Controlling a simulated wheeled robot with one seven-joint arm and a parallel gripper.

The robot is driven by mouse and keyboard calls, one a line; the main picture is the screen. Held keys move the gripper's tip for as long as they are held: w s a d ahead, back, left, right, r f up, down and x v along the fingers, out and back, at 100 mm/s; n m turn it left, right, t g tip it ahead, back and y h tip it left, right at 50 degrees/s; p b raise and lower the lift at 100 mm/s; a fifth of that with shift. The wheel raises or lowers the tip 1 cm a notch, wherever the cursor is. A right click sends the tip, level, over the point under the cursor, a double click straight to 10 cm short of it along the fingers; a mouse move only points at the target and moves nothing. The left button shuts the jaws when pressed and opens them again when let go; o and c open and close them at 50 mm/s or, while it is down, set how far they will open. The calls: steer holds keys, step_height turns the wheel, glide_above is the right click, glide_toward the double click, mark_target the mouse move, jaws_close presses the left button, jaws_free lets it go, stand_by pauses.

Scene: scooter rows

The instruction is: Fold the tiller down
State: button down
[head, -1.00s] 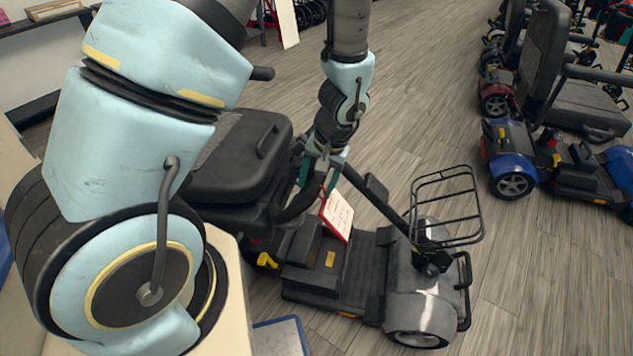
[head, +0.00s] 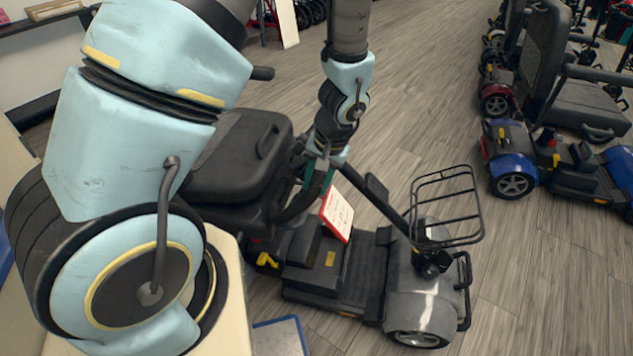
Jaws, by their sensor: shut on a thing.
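The grey scooter (head: 408,291) stands in the middle of the head view. Its black tiller (head: 385,199) leans low from the front end back toward the seat (head: 239,160). The tiller's curved handlebar (head: 295,208) is close in front of the seat. My gripper (head: 316,187) points down at the tiller's upper end and is shut on the tiller; its teal fingers partly cover the grip. A white card with a red edge (head: 338,213) hangs beside the fingers, above the footboard. My arm hides part of the tiller head, and the exact contact is small to see.
A wire basket (head: 446,206) stands at the scooter's front. A blue scooter (head: 511,157) and a red one (head: 495,96) stand in a row at the right. Wooden floor (head: 420,110) is clear between them. A blue-edged grey board (head: 280,338) lies at the bottom.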

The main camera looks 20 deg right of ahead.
stand_by(0.8)
steer(key=shift+s+d+r+p, duration=0.3)
steer(key=shift+d+r, duration=0.25)
steer(key=shift+s+d+r+p, duration=0.3)
steer(key=shift+d+r, duration=0.25)
steer(key=c, duration=0.5)
jaws_free()
steer(key=shift+f, duration=0.1)
steer(key=v, duration=1)
steer(key=shift+r+b, duration=0.35)
steer(key=shift+r, duration=0.1)
